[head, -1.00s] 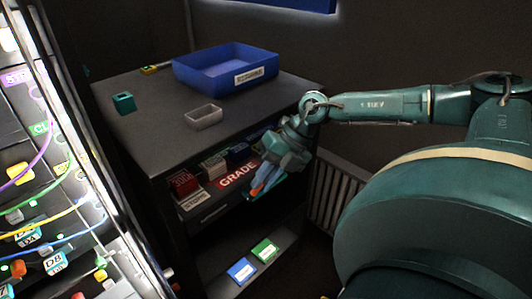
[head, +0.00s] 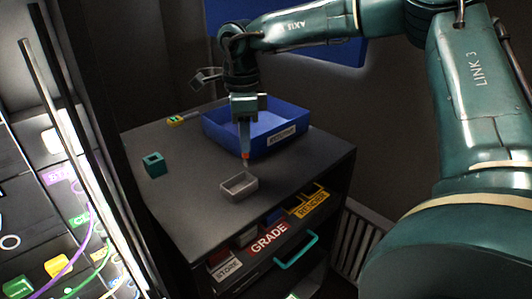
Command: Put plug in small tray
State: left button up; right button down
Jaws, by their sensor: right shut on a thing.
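My right gripper (head: 245,151) points down above the cabinet top, in front of the blue bin. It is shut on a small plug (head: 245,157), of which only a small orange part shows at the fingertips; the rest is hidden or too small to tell. The small grey tray (head: 252,187) is open-topped and sits near the front of the cabinet top. In the picture the plug is just above the tray's back edge; its exact height over the surface is hard to tell. My left gripper is not in view.
The large blue bin (head: 298,124) stands behind the small tray. A teal block with a hole (head: 154,164) sits to the left, and a yellow-ended tool (head: 176,120) lies at the back. Shelves below hold labelled boxes, a red GRADE sign (head: 269,238) and a teal handle (head: 296,252).

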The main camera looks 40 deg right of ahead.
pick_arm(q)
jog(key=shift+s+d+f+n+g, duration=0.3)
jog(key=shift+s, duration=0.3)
pick_arm(e)
jog(key=shift+w+a+r+n, duration=0.5)
jog(key=shift+w+a+r, duration=0.15)
jog(key=shift+a+r, duration=0.05)
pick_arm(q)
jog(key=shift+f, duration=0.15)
pick_arm(e)
jog(key=shift+f, duration=0.1)
pick_arm(q)
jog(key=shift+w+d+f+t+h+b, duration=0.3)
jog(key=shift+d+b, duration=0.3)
jog(key=shift+b, duration=1.15)
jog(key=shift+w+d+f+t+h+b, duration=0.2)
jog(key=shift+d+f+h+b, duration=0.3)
jog(key=shift+b, duration=1.25)
pick_arm(e)
jog(key=shift+f, duration=3.8)
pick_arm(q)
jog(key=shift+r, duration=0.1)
